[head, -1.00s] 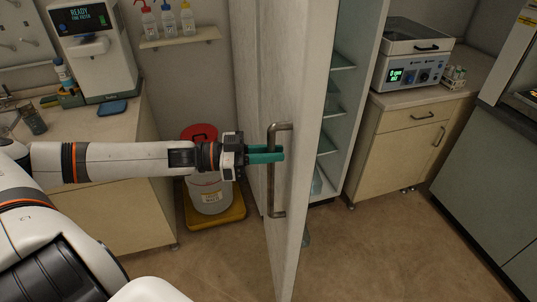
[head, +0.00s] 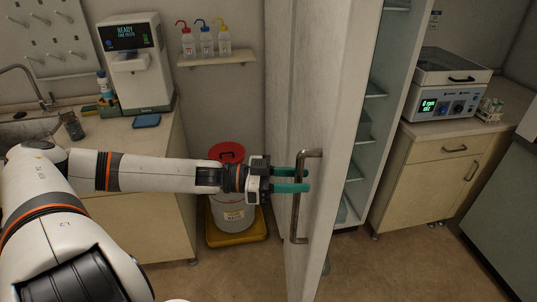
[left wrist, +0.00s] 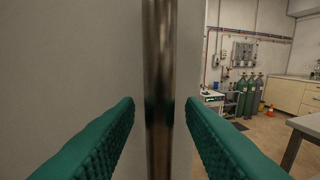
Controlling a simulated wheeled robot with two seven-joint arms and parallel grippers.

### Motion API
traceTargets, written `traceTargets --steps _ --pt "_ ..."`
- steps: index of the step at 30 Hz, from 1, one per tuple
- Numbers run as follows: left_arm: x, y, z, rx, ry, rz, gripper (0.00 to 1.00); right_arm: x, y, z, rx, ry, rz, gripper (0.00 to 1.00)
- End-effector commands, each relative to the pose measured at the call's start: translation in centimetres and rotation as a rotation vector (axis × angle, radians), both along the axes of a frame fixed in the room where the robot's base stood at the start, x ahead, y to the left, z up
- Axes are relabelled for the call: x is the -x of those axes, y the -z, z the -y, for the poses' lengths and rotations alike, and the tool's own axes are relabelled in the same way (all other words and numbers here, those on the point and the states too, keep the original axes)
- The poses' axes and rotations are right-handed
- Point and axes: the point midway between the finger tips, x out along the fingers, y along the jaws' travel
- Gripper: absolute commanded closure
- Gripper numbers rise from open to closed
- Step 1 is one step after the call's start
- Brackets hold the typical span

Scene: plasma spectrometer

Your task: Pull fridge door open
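The tall white fridge door (head: 335,150) stands swung open, its edge toward me, with lit shelves (head: 362,145) showing behind it. Its vertical metal handle (head: 298,215) is on the left face of the door. My left gripper (head: 290,180) is at the upper part of the handle, its two green fingers apart. In the left wrist view the handle bar (left wrist: 158,90) stands upright between the open fingers (left wrist: 160,140), with a visible gap on each side. My right gripper is not in view.
A red-lidded white bucket (head: 232,215) stands on a yellow base (head: 235,238) beneath my left forearm. A counter with a dispenser (head: 137,65) is at the left. A cabinet (head: 430,175) with an instrument (head: 448,95) is right of the fridge. Floor shows between door and cabinet.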

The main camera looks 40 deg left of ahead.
Motion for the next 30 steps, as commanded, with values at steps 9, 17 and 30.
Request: traceTargets --steps 9,17,30 --pt "1.9 -0.7 -2.4 -0.004 0.0 -0.01 0.64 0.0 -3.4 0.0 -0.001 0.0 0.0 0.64" --pt "4.9 -0.5 -6.1 -0.005 -0.002 -0.007 0.64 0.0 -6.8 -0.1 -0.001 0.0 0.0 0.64" --pt "7.3 0.0 -8.9 -0.001 -0.001 -0.001 0.64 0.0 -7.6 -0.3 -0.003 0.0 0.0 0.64"
